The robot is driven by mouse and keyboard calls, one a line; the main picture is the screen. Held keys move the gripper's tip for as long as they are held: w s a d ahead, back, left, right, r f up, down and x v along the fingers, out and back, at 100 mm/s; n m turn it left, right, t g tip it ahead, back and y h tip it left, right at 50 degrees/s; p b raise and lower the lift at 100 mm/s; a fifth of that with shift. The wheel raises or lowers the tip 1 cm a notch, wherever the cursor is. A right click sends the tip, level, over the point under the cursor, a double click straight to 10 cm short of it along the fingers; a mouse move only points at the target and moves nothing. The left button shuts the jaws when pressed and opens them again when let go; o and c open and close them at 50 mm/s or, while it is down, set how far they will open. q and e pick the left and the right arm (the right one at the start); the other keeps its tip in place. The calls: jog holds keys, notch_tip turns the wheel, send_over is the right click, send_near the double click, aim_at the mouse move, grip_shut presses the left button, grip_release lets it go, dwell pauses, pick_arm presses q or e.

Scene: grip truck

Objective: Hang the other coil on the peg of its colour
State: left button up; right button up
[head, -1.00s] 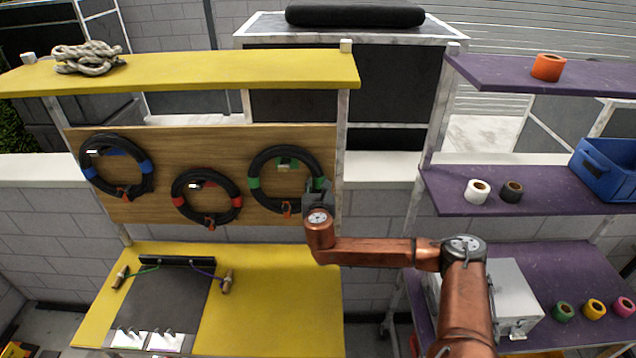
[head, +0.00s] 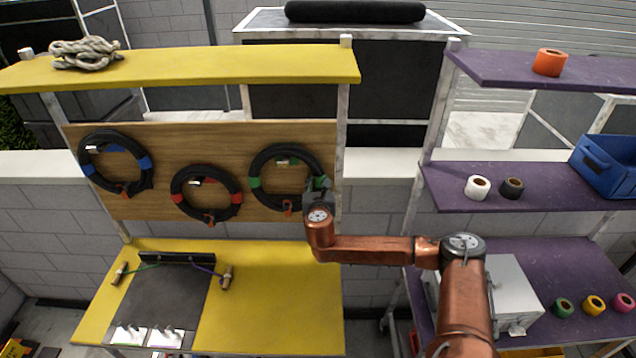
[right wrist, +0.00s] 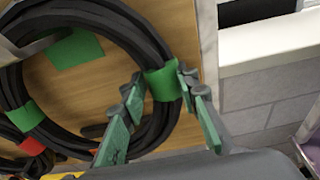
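The black coil with green bands (head: 254,183) is at the right end of the wooden board, around the green-marked spot (head: 283,162). In the right wrist view its green band (right wrist: 162,84) sits between the fingers of my right gripper (right wrist: 160,88), with a fingertip close against each side. In the head view my right gripper (head: 318,190) is at the coil's right side. A grey bar, seemingly a peg (right wrist: 30,46), passes inside the ring. The red-banded coil (head: 178,197) and blue-banded coil (head: 146,163) hang to the left. My left gripper is out of view.
A yellow shelf (head: 220,62) with a rope (head: 85,54) is above the board. Below is a yellow bench (head: 270,290) with a dark mat (head: 165,290). At right, purple shelves (head: 440,185) hold tape rolls, a blue bin (head: 608,165) and a silver box (head: 500,290).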

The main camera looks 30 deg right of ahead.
jog(key=o, duration=0.3)
jog(key=shift+d, duration=0.15)
jog(key=shift+o, duration=1)
